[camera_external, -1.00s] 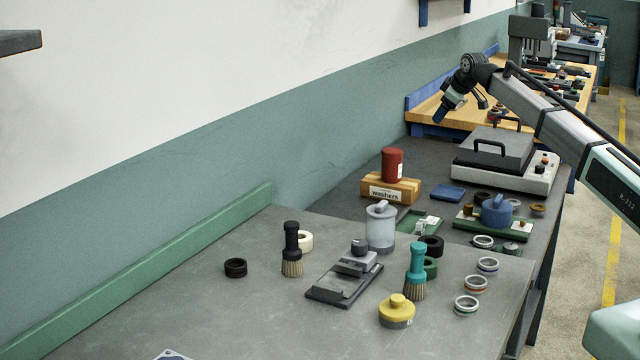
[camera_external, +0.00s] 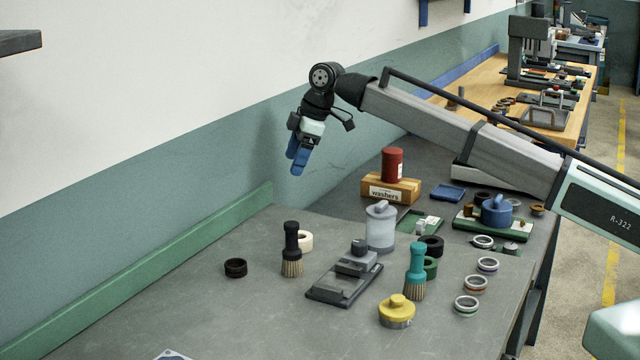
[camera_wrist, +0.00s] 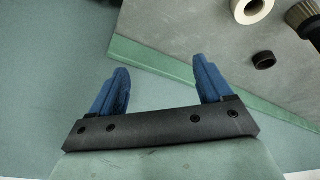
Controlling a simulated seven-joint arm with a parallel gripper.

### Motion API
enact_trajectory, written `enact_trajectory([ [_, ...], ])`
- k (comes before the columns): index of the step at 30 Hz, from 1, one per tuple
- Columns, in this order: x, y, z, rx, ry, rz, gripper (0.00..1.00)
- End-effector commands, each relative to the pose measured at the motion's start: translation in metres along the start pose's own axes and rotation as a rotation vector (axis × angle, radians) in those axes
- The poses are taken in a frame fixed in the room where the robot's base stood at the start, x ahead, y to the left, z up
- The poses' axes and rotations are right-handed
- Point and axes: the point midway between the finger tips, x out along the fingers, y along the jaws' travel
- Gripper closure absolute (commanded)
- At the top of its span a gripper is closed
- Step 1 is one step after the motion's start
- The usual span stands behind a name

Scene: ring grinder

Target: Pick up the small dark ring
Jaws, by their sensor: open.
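The small dark ring (camera_external: 235,267) lies flat on the grey bench at the left, apart from the other things. It also shows in the wrist view (camera_wrist: 264,60), to the right of and beyond my fingers. My gripper (camera_external: 296,172) is open and empty, high above the bench near the wall, up and to the right of the ring in the external view. Its two blue fingers stand wide apart in the wrist view (camera_wrist: 160,85). A second dark ring (camera_external: 432,245) lies farther right, partly behind a teal brush.
A black-handled brush (camera_external: 291,250) and a cream ring (camera_external: 304,241) stand right of the dark ring. A green rail (camera_external: 150,270) edges the bench along the wall. A grinder block (camera_external: 345,278) and yellow-topped pot (camera_external: 396,311) stand farther right. The bench left of the brush is mostly clear.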

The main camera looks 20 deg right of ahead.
Motion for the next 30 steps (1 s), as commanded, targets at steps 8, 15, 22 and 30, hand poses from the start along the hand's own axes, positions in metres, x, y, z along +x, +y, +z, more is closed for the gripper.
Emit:
enact_trajectory([
  [8,0.014,-0.131,-0.089,-0.171,-0.033,-0.135,0.21],
  [15,0.017,-0.197,-0.122,-0.254,-0.053,-0.196,0.21],
  [22,0.024,-0.210,-0.126,-0.267,-0.058,-0.208,0.21],
  [30,0.061,-0.217,-0.122,-0.267,-0.058,-0.207,0.21],
])
